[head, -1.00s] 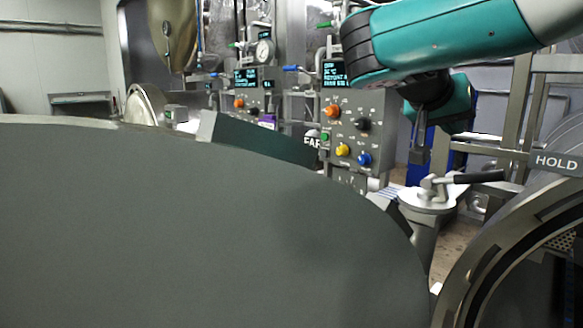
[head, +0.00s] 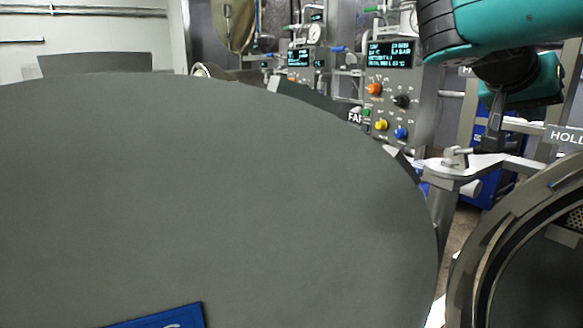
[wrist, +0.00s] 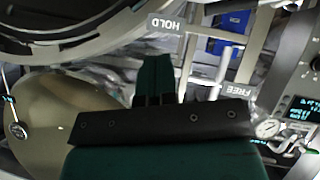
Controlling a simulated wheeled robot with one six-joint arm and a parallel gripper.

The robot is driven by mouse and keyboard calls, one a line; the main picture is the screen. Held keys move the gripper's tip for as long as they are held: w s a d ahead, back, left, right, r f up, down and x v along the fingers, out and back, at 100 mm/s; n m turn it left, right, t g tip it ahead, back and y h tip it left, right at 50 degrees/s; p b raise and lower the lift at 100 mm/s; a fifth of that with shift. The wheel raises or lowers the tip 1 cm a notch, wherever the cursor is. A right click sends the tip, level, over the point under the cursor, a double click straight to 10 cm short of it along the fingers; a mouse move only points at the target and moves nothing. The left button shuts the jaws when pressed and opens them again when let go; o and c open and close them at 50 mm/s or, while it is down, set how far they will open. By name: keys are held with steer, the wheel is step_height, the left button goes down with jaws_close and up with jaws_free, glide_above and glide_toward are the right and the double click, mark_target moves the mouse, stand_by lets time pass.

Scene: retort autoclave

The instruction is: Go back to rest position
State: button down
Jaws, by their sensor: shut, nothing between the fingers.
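My gripper (head: 494,138) hangs from the teal arm at the upper right of the head view. It is small and dark there, with its fingers together and nothing seen in them. It is above the grey metal bracket with a lever (head: 458,160), in front of the frame; whether it touches is hard to tell. In the wrist view the dark gripper mount fills the lower middle, and the fingers (wrist: 167,98) are hard to make out.
A large grey round door (head: 220,190) fills the head view's foreground, with a blue plate (head: 165,317) at the bottom. The round vessel opening (head: 500,250) is at right, below a HOLD sign (head: 566,135). Control panels (head: 388,90) stand behind. A FREE sign (wrist: 236,92) shows in the wrist view.

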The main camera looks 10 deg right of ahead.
steer(key=s+a+f+n+t+y+b, duration=0.25)
steer(key=a+f+n+y, duration=0.75)
steer(key=a+f, duration=0.6)
steer(key=s+a+f+n+g+y, duration=0.1)
steer(key=s+a+f+n, duration=0.1)
steer(key=s, duration=0.3)
steer(key=s+a+f+n+g+y+b, duration=0.1)
steer(key=s+a+f+n+g+y, duration=0.1)
steer(key=s+a, duration=0.3)
steer(key=s+a+f+n+g+y, duration=0.2)
steer(key=s+a+f+n, duration=0.1)
steer(key=s, duration=0.4)
steer(key=shift+a+f+n+b, duration=0.35)
steer(key=shift+a+f+n, duration=0.1)
steer(key=shift+a, duration=0.25)
